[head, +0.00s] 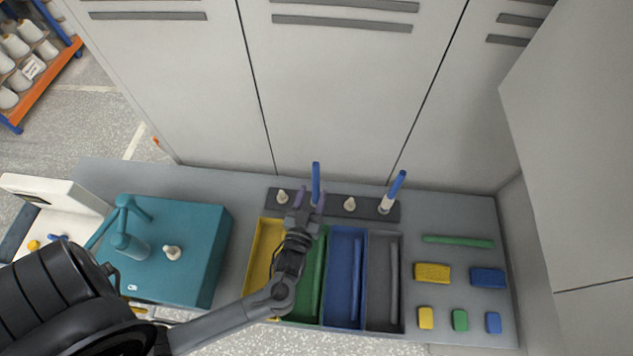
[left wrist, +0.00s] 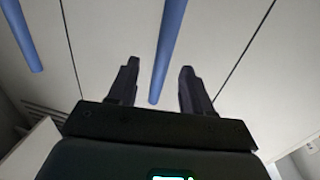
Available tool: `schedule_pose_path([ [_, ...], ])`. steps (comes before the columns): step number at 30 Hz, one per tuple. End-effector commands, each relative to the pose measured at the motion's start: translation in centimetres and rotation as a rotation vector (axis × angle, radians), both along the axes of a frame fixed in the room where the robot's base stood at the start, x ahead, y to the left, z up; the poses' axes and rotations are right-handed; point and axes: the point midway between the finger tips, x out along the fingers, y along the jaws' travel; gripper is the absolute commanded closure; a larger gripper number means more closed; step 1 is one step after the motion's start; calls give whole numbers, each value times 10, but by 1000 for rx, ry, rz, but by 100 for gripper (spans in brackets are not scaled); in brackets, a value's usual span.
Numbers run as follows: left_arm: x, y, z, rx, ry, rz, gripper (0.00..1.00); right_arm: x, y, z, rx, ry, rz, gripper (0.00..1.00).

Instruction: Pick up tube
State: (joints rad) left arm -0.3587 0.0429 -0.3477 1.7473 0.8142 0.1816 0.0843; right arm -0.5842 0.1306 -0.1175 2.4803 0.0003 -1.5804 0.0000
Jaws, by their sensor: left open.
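A blue tube (head: 316,180) stands upright at the dark peg rack (head: 333,205); its lower end is hidden by my left gripper (head: 311,199). The gripper is open, with its fingers on either side of this tube in the head view. In the left wrist view a blue tube (left wrist: 169,45) runs down between the open fingers (left wrist: 159,82), with gaps visible on both sides. A second blue tube (head: 397,187) leans to the right on the rack's right peg.
Yellow (head: 264,250), green (head: 310,317), blue (head: 346,232) and grey (head: 385,238) trays lie in front of the rack. A green stick (head: 458,241) and several coloured blocks lie on the right. A teal machine (head: 205,235) stands left. Cabinets (head: 340,90) rise behind.

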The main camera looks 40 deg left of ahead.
Motion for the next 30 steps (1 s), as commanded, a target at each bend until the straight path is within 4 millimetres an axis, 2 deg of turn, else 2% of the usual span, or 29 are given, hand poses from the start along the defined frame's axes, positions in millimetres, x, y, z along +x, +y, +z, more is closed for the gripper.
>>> schedule_pose_path([
  [5, 7, 4, 0, 1, 0, 0, 50, 1, 2, 2, 6, -2, -2, 57],
  [16, 44, 26, 1, 0, 1, -1, 50, 2, 4, 8, 14, -4, -6, 57],
  [26, 48, 29, 0, -1, 2, -1, 50, 2, 5, 8, 16, -4, -7, 57],
  [30, 48, 28, 0, -2, 1, -1, 70, 2, 4, 8, 14, -4, -6, 57],
])
